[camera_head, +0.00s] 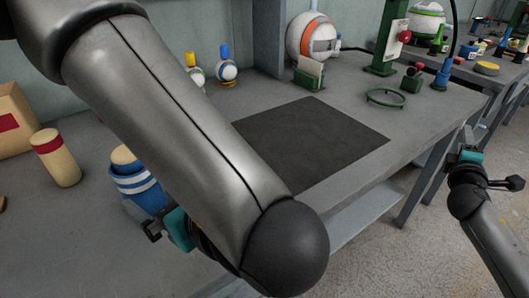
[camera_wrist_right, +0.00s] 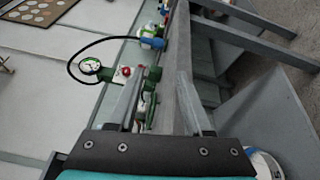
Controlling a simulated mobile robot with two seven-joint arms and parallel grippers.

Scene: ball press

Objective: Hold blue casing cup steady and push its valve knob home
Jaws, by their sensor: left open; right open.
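The blue casing cup (camera_head: 142,190) with white bands stands on the table at the left in the head view. A tan, rounded knob (camera_head: 124,157) sits at its top; how deep it sits cannot be told. My left gripper (camera_head: 158,226) is open at the cup's lower right side, close to it. My forearm hides part of this area, and I cannot tell whether the fingers touch the cup. My right gripper (camera_head: 488,168) is open and empty, off the table's right edge. Its two spread fingers also show in the right wrist view (camera_wrist_right: 160,88).
A tan cylinder with a red band (camera_head: 55,158) stands left of the cup, near a tan box (camera_head: 12,122). A dark mat (camera_head: 315,140) lies mid-table. Behind are small knobbed balls (camera_head: 227,70), an orange-banded ball (camera_head: 312,37), a green press (camera_head: 388,45) and a green ring (camera_head: 386,97).

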